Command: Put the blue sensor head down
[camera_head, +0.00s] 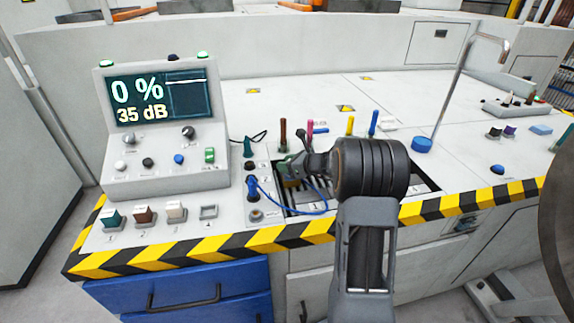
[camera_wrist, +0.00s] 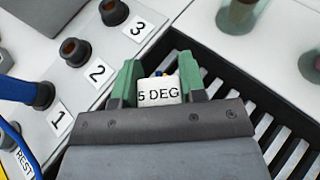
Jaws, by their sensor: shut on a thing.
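My gripper (camera_head: 292,166) is over the dark slatted recess in the bench. In the wrist view its green fingers (camera_wrist: 158,84) are shut on the sensor head (camera_wrist: 160,92), a small block with a white label ending in "5 DEG". A bit of blue and yellow shows at its far end; most of it is hidden by my gripper. A blue cable (camera_head: 310,212) loops from a blue plug (camera_head: 252,187) at the panel toward my gripper. The plug sits at the position marked 1 (camera_wrist: 40,95). Sockets 2 (camera_wrist: 75,50) and 3 (camera_wrist: 113,12) look empty.
A console (camera_head: 160,125) reading 0 % and 35 dB stands left. Several coloured upright probes (camera_head: 350,125) stand behind the recess. A bent metal post (camera_head: 450,90) and a blue knob (camera_head: 421,145) are to the right. Striped edging (camera_head: 230,243) marks the bench front.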

